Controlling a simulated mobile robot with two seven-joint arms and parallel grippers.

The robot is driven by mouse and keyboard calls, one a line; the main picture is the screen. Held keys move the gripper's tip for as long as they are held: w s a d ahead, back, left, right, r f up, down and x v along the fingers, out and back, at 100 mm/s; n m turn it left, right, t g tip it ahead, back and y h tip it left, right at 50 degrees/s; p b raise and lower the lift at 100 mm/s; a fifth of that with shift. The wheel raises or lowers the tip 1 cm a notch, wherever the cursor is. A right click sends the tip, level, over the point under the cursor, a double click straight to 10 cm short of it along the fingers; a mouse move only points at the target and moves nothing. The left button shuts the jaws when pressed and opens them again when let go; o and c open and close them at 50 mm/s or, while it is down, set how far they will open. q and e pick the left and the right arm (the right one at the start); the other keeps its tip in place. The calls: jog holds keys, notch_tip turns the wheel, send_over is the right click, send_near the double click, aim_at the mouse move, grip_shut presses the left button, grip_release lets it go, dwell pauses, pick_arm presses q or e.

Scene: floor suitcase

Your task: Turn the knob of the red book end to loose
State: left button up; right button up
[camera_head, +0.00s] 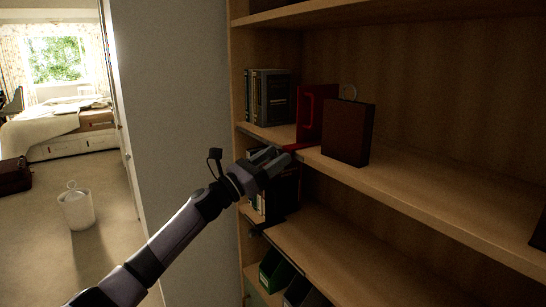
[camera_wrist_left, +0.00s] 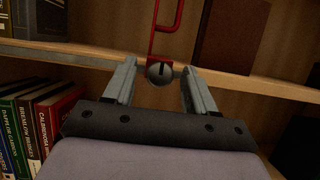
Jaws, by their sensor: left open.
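The red book end (camera_head: 304,120) stands on the middle shelf, between a row of dark books and a brown book. In the left wrist view its red upright frame (camera_wrist_left: 152,35) rises behind the shelf edge. Its round grey knob (camera_wrist_left: 161,77) sits at the front edge of the shelf, with a dark, roughly upright mark on its face. My left gripper (camera_head: 279,154) is at the shelf edge in front of the book end. It is open, with one finger on each side of the knob; contact cannot be told. My right gripper is not in view.
Dark books (camera_head: 268,97) stand left of the book end and a brown book (camera_head: 348,132) to its right. A white bin (camera_head: 76,211) stands on the floor at left.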

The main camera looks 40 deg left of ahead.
pick_arm(q)
jog(key=c, duration=1)
jog(key=shift+c, duration=0.2)
jog(key=shift+n, duration=0.4)
jog(key=n+y+p, duration=0.1)
jog(key=n, duration=0.1)
jog(key=n+y, duration=0.1)
jog(key=n, duration=0.1)
jog(key=shift+d+r+t+p, duration=0.15)
jog(key=shift+t+p, duration=0.15)
jog(key=shift+p, duration=0.1)
jog(key=n+y+p, duration=0.1)
jog(key=n, duration=0.2)
jog(key=n+y+p, duration=0.2)
jog(key=n, duration=0.1)
jog(key=shift+s+d+n, duration=0.1)
jog(key=shift+n, duration=0.2)
jog(key=n+g+y, duration=0.1)
jog(key=n+y, duration=0.1)
jog(key=n, duration=0.2)
jog(key=n+g, duration=0.1)
jog(key=n, duration=0.2)
jog(key=n+g+y, duration=0.1)
jog(key=n, duration=0.3)
jog(key=shift+r, duration=0.15)
